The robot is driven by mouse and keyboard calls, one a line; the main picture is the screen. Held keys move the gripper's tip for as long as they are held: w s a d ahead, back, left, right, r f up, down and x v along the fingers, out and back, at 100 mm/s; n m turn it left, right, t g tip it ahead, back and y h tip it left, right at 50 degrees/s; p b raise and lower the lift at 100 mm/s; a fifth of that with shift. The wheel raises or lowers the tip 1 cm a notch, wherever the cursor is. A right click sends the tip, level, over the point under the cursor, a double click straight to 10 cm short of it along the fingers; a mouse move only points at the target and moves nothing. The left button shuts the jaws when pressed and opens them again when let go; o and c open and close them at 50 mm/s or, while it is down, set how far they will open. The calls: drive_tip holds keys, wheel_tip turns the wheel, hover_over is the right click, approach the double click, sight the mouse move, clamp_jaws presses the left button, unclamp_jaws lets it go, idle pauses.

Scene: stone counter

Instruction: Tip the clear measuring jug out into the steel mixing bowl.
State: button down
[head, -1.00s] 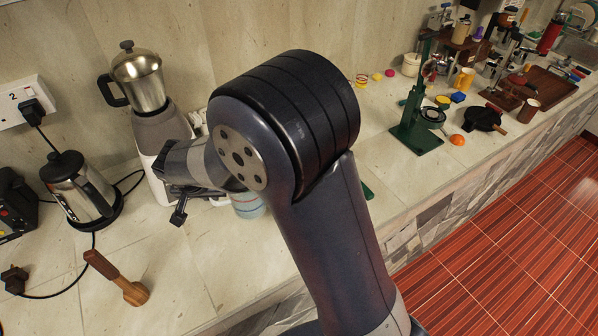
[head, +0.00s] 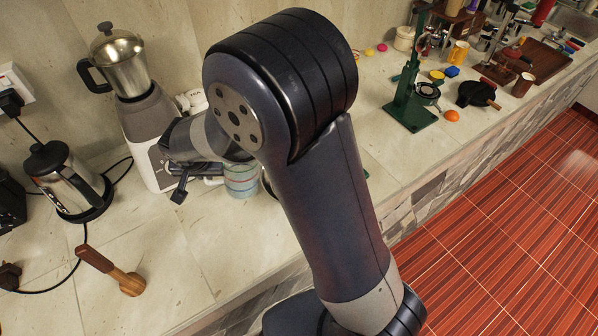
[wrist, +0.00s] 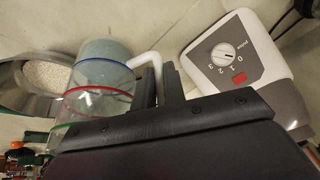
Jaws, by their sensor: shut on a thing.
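My gripper (wrist: 160,84) is shut on the white handle (wrist: 146,62) of the clear measuring jug (wrist: 92,100) in the wrist view. The jug has blue, red and green rings and lies left of my jaws. In the head view the jug (head: 241,180) shows partly below my wrist, near the blender, and looks roughly upright. The steel mixing bowl (wrist: 12,92) is at the left of the wrist view, beside the jug, with pale grainy stuff inside. I cannot tell what the jug holds. My arm hides most of the bowl's area in the head view.
A white blender base (wrist: 238,58) stands close by my gripper, with its steel jug (head: 119,62) above. A kettle (head: 66,182) and a wooden-handled tool (head: 111,270) are on the left. A green press (head: 409,100) and small items stand farther right. The front-left counter is mostly clear.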

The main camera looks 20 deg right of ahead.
sight(232, 172)
drive_tip(key=shift+d+f+y+p, duration=0.1)
drive_tip(key=shift+d+y+p, duration=0.2)
drive_tip(key=shift+d+y, duration=0.1)
drive_tip(key=shift+d+r+y+p, duration=0.15)
drive_tip(key=shift+r+y+p, duration=0.15)
drive_tip(key=shift+r+p, duration=0.2)
drive_tip(key=shift+d+r+m+y, duration=0.4)
drive_tip(key=shift+d+r+y, duration=0.2)
drive_tip(key=shift+r, duration=0.1)
drive_tip(key=shift+w+d+r+y, duration=0.1)
drive_tip(key=shift+d+r+y, duration=0.15)
drive_tip(key=shift+d+y, duration=0.45)
drive_tip(key=shift+d+r+y+b, duration=0.4)
drive_tip(key=shift+d+r+b, duration=0.15)
drive_tip(key=shift+b, duration=0.1)
drive_tip(key=d+y+b, duration=0.1)
drive_tip(key=y+b, duration=0.1)
drive_tip(key=b, duration=0.2)
drive_tip(key=d+r+m+y+b, duration=0.1)
drive_tip(key=d+y+b, duration=0.1)
drive_tip(key=b, duration=0.2)
drive_tip(key=shift+d+t, duration=0.2)
drive_tip(key=shift+t, duration=0.1)
